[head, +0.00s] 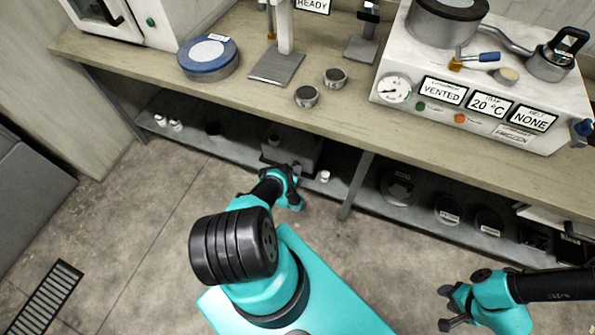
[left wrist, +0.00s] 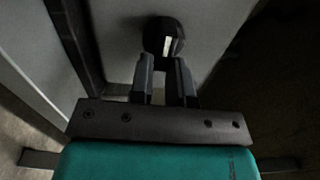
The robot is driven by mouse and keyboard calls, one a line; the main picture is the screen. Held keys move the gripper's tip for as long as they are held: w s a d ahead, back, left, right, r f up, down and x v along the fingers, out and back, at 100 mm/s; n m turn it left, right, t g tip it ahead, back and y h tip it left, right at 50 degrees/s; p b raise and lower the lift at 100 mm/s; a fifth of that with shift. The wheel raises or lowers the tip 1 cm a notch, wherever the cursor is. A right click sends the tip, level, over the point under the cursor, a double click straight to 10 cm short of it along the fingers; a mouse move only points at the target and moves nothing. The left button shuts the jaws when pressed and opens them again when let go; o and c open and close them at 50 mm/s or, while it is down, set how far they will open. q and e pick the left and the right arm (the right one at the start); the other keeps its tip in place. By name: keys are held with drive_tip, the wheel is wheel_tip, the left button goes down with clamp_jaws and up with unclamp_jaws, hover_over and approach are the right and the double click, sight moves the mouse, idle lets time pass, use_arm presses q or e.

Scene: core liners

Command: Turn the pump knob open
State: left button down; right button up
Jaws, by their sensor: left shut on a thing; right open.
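The pump knob (left wrist: 163,36) is round and black with a white pointer stripe, mounted on a grey face in the left wrist view. My left gripper (left wrist: 165,62) is shut on the knob, its fingers at the knob's lower edge. In the head view my left gripper (head: 297,174) reaches under the bench, in front of a dark grey box (head: 300,147) that looks like the pump; the knob is hidden there. My right gripper (head: 447,308) is open and empty above the floor at the lower right.
The lower shelf (head: 229,153) holds small jars and round dark containers (head: 447,210). A bench leg (head: 356,187) stands right of the left gripper. On the bench (head: 245,95), a white machine (head: 470,105) has a gauge and signs reading VENTED, 20 °C and NONE.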

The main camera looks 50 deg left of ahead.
use_arm(q)
drive_tip(key=shift+r, duration=0.1)
drive_tip(key=c, duration=1.1)
unclamp_jaws()
drive_tip(key=shift+s, duration=0.15)
drive_tip(key=v, duration=1.7)
drive_tip(key=shift+s, duration=0.1)
